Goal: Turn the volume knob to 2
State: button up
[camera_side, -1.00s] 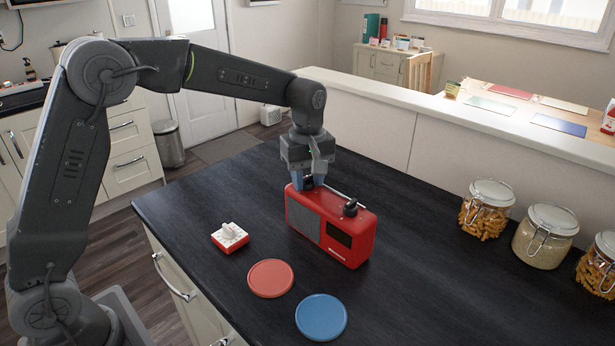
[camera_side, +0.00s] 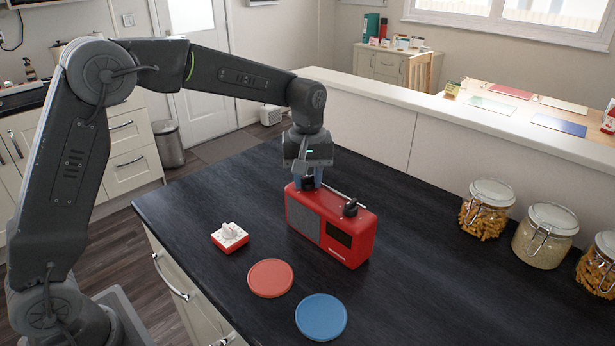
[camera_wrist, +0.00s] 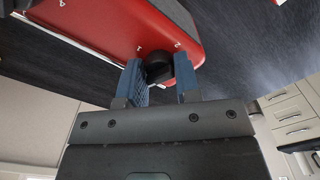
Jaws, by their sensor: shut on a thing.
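A red radio (camera_side: 327,222) stands upright on the dark counter, with a grey speaker grille and a dark display on its front. My gripper (camera_side: 311,183) points down at the left end of its top, shut on a black knob (camera_side: 307,184). In the wrist view the two blue fingers of my gripper (camera_wrist: 161,78) sit on either side of the black knob (camera_wrist: 158,69), on the radio's red top (camera_wrist: 110,22). The fingers hide part of the knob, and I cannot read its setting.
A red and white timer (camera_side: 229,237), a red disc (camera_side: 270,278) and a blue disc (camera_side: 321,317) lie in front of the radio. A thin rod (camera_side: 346,198) runs along its top. Jars (camera_side: 486,208) stand far right. The counter between is clear.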

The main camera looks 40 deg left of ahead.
jog(key=m, duration=0.4)
jog(key=shift+m, duration=0.4)
jog(key=m, duration=0.3)
jog(key=shift+m, duration=0.3)
jog(key=m, duration=1.2)
jog(key=shift+m, duration=0.3)
jog(key=m, duration=0.3)
jog(key=shift+m, duration=0.4)
jog(key=m, duration=0.3)
jog(key=shift+r+m, duration=0.1)
jog(key=shift+m, duration=2)
